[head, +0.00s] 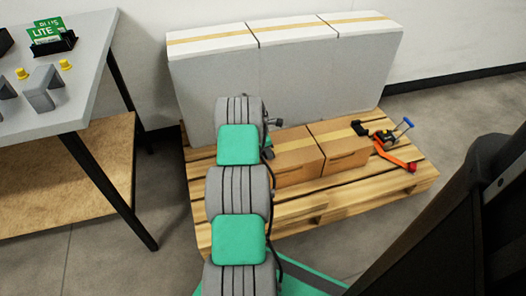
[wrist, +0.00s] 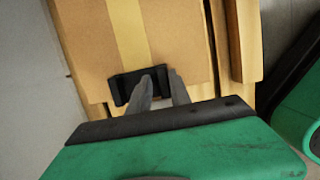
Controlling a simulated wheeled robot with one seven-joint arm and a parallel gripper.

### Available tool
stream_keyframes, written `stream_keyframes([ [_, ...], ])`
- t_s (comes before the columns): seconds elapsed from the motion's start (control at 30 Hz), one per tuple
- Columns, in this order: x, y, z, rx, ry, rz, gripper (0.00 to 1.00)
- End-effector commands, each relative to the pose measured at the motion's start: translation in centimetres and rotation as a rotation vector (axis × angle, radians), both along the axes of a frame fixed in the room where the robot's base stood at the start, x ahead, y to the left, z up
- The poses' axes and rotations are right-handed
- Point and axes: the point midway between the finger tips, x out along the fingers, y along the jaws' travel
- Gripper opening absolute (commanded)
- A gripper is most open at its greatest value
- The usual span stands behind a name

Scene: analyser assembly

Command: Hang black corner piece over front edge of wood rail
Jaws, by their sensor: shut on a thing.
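In the wrist view, the black corner piece (wrist: 128,84) lies against the end of a tan carton (wrist: 90,45), across its tape strip. My gripper (wrist: 162,80) is shut on the piece's right part, with one grey finger overlapping it. Where the fingers touch it is partly hidden. Wooden slats (wrist: 243,45) run along the right of the carton. In the head view, my arm hides the gripper and most of the held piece. The front wood board of the pallet (head: 345,207) is bare. I cannot tell which board is the rail.
Two tan cartons (head: 340,160) stand on the pallet before tall grey cartons (head: 290,80). Another black piece (head: 360,128) sits at the right carton's end. An orange strapping tool with a blue handle (head: 390,140) lies to the right. A grey table (head: 70,95) stands at left.

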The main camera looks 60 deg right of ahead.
Motion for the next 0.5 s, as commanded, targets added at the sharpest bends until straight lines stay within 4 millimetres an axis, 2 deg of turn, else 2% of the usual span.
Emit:
stream_keyframes([
  [0.03,-1.2,0.7,-1.3,0.02,0.018,-0.012,0.0],
  [0.5,-0.7,0.9,0.8,0.02,0.017,-0.005,0.0],
])
